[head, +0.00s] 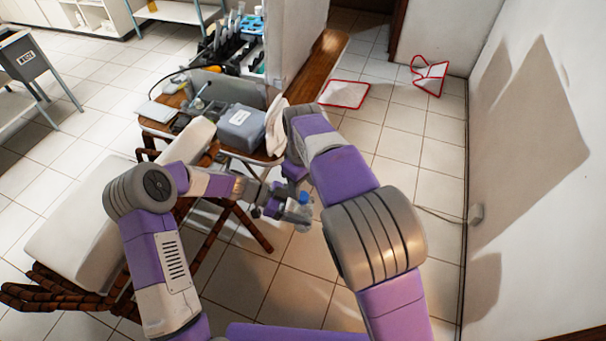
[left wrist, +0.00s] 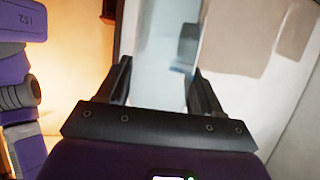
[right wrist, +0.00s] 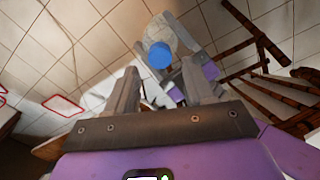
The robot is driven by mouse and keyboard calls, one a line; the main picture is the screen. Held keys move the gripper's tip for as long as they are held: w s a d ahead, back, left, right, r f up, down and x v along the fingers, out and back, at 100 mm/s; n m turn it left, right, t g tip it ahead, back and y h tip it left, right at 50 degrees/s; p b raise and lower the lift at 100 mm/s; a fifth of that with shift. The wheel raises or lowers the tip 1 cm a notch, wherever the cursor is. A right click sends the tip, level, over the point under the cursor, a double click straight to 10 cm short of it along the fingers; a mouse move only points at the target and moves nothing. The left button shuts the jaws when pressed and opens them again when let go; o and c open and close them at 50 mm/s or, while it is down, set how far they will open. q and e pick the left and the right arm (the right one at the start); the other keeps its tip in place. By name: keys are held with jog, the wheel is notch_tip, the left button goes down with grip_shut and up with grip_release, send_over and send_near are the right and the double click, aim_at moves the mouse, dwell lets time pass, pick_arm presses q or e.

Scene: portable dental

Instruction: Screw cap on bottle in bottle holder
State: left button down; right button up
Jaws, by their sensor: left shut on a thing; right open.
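A clear, pale bottle (head: 299,214) with a blue cap (head: 304,197) is held in the air at the middle of the head view. My left gripper (head: 276,206) is shut on the bottle's body. In the left wrist view the blurred, see-through bottle (left wrist: 165,60) fills the space between the fingers. My right gripper (right wrist: 162,75) is open and empty. In the right wrist view the blue cap (right wrist: 160,55) shows end-on, just beyond its fingertips. I cannot tell how tightly the cap sits. I cannot make out a bottle holder.
A cluttered table (head: 155,125) with a grey-blue box (head: 241,128) and a white cloth (head: 276,126) stands behind my grippers. A white padded chair (head: 85,225) is at left. A wall (head: 530,160) bounds the right. Tiled floor lies open below my grippers.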

aim_at(303, 195)
jog(key=shift+f, duration=1.9)
jog(key=shift+c, duration=0.3)
grip_shut()
jog(key=m, duration=0.4)
jog(key=shift+m, duration=0.4)
jog(key=m, duration=0.6)
jog(key=shift+m, duration=0.4)
jog(key=shift+o, duration=1)
grip_release()
notch_tip(303, 195, up, 12)
